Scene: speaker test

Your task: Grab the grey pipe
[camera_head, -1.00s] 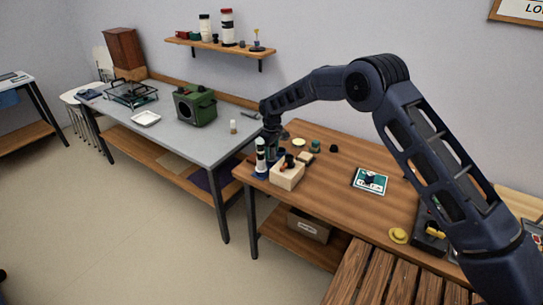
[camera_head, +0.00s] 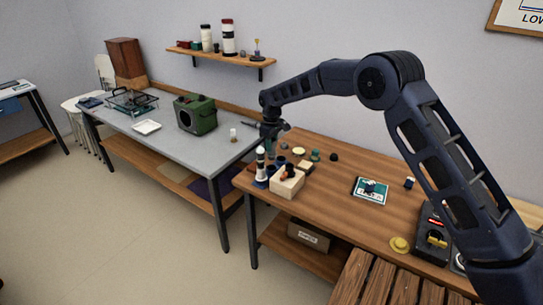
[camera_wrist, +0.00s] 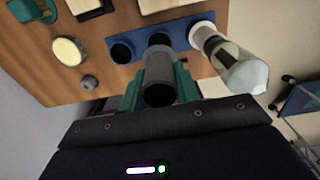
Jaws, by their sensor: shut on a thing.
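In the wrist view, the grey pipe (camera_wrist: 160,64) is between the teal fingers of my gripper (camera_wrist: 160,86), which is shut on it. Its open dark end faces the camera. Behind it is a blue holder (camera_wrist: 140,43) with round holes; I cannot tell whether the pipe's far end is clear of it. In the head view, my gripper (camera_head: 269,143) is above the left end of the wooden table, over the holder. The pipe is too small to make out there.
A white bottle (camera_wrist: 243,72) stands at the holder's end, close beside the pipe. A pale wooden block (camera_head: 287,184) and several small items are near it on the wooden table (camera_head: 330,185). The grey table (camera_head: 180,148) adjoins at left, with a green box (camera_head: 196,114).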

